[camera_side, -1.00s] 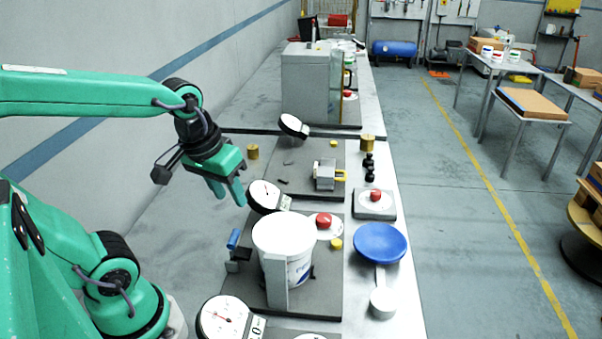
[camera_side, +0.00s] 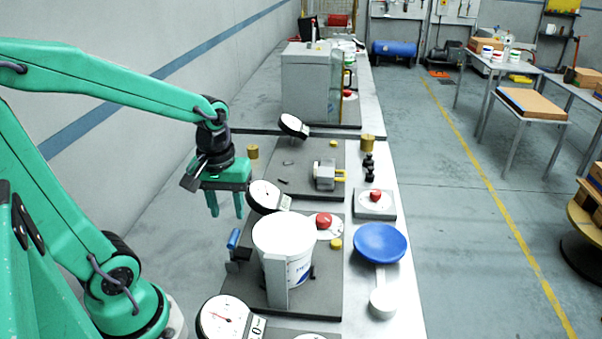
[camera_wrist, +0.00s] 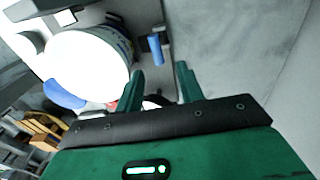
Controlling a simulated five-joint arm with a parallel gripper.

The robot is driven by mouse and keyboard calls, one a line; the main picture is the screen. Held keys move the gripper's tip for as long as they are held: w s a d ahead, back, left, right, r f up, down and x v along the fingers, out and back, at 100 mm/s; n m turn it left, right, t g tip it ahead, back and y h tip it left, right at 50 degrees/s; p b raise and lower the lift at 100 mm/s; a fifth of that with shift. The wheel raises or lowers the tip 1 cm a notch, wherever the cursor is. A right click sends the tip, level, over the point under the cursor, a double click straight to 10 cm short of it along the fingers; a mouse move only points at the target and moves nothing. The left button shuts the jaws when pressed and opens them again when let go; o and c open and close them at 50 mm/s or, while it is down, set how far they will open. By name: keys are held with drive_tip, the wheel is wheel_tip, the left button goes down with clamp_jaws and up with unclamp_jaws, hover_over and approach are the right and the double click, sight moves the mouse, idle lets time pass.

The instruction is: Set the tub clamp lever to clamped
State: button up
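The tub clamp lever has a blue handle (camera_side: 233,239) and stands at the left of the white tub (camera_side: 290,240), close to its wall. In the wrist view the blue handle (camera_wrist: 156,48) hangs beside the white tub (camera_wrist: 85,65), beyond the fingertips. My gripper (camera_side: 226,212) points down above and behind the lever, to the left of a dial gauge. Its two green fingers are apart with nothing between them, which the wrist view (camera_wrist: 160,82) also shows. The fingers do not appear to touch the lever.
A dial gauge (camera_side: 264,195) stands right of my fingers. Another dial (camera_side: 222,319) is at the front. A red button (camera_side: 323,220), a blue dish on a scale (camera_side: 380,243) and a grey block fixture (camera_side: 325,174) are to the right. Floor left of the bench is clear.

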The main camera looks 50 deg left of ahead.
sight(233, 234)
drive_tip(key=shift+w+d+f, duration=0.1)
drive_tip(key=shift+f, duration=1.45)
drive_tip(key=shift+w+d+f, duration=0.1)
drive_tip(key=shift+f, duration=1.45)
